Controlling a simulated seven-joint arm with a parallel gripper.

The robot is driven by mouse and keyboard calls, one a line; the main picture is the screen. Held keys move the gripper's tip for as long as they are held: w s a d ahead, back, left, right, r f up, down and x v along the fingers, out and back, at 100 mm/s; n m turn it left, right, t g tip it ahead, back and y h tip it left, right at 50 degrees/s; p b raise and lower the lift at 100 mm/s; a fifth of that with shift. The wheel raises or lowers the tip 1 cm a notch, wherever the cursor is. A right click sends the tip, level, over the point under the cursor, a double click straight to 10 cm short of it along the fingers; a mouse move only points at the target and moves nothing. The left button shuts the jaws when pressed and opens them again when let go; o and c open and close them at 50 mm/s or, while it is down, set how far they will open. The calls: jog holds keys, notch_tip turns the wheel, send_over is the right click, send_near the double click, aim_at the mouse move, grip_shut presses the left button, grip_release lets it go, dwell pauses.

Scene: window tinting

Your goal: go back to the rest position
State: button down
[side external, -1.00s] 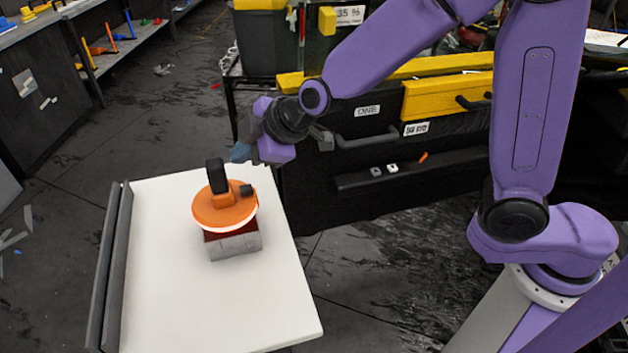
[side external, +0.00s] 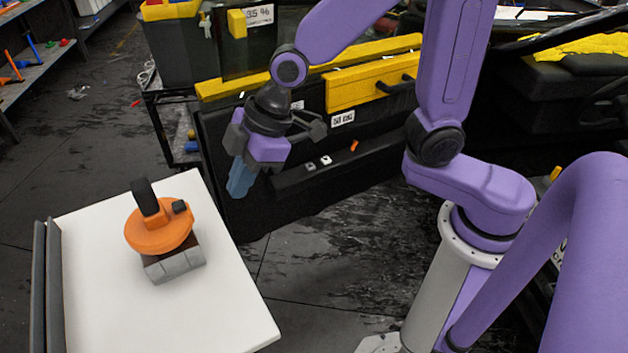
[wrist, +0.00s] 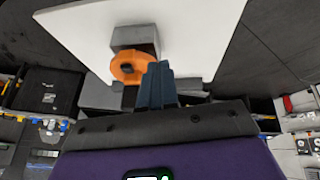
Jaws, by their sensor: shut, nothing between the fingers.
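My gripper (side external: 240,178) hangs in the air to the right of the white table, with its blue-grey fingers pointing down. The fingers are together with nothing between them; they also show in the wrist view (wrist: 158,86). An orange round tool (side external: 160,226) with a black handle rests on a grey block (side external: 175,262) on the table. It stands apart from my gripper. In the wrist view the orange tool (wrist: 128,68) shows beyond the fingers, beside the grey block (wrist: 135,38).
The white table (side external: 100,300) has a dark rail (side external: 45,290) along its left edge. A dark car door panel (side external: 330,185) with a yellow strip stands behind my gripper. Shelves with tools (side external: 30,75) are at the far left. Bare floor lies right of the table.

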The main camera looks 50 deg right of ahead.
jog(key=s+d+m+g+h, duration=0.1)
jog(key=s+d+g+h, duration=0.2)
jog(key=s+d, duration=1.5)
jog(key=shift+s+d+h, duration=0.15)
jog(key=shift+s+h, duration=0.15)
jog(key=shift+h, duration=0.2)
